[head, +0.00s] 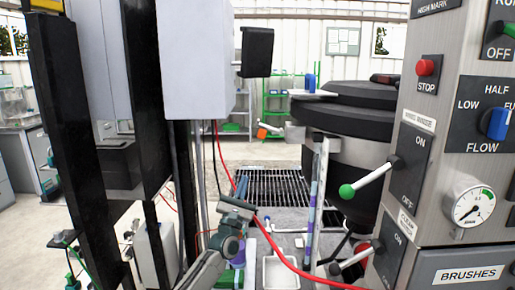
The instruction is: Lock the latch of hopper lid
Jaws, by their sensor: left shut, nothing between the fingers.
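The hopper lid (345,118) is a dark, round, layered cover on top of the grey hopper (345,155), right of centre and partly hidden by the control panel. It appears to lie closed. I cannot clearly make out its latch; a small light part (318,137) shows at the lid's near left rim. My left gripper (241,188) is shut and empty, low in the middle of the head view, to the left of the hopper and apart from it. My right gripper is not in view.
A grey control panel (438,150) stands close on the right, with a green-tipped lever (366,181) and a red-tipped lever (355,258) jutting left. A red hose (288,262) crosses the lower middle. Black posts (75,140) and a grey box (197,65) stand left. A floor grate (275,186) lies behind.

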